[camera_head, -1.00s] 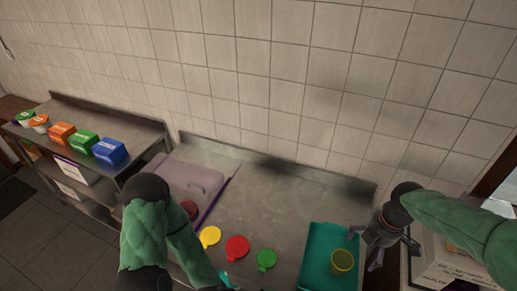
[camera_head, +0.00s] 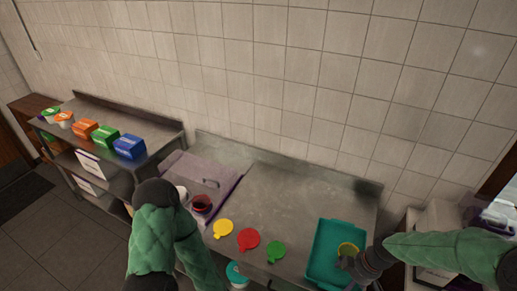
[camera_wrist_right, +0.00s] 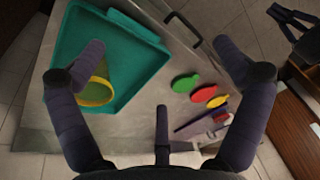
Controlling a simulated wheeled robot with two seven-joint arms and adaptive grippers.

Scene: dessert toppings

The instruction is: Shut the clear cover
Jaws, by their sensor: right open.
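The clear, purplish cover (camera_head: 184,168) is over the bin at the left of the steel counter, with a dark handle (camera_head: 211,183) on it. A dark red container (camera_head: 201,203) and a whitish one show at its front edge; my left arm partly hides this area. I cannot tell whether the cover is fully closed. My right gripper (camera_head: 356,267) is open over the teal tray, far right of the cover. In the right wrist view, one finger of the gripper (camera_wrist_right: 162,62) overlaps a yellow-rimmed cup (camera_wrist_right: 95,92).
Yellow (camera_head: 223,228), red (camera_head: 248,239) and green (camera_head: 275,251) round lids lie mid-counter. A teal-topped cup (camera_head: 237,274) is at the front edge. The teal tray (camera_head: 318,258) is at right. Colored boxes (camera_head: 128,147) stand on the left shelf. The back counter is clear.

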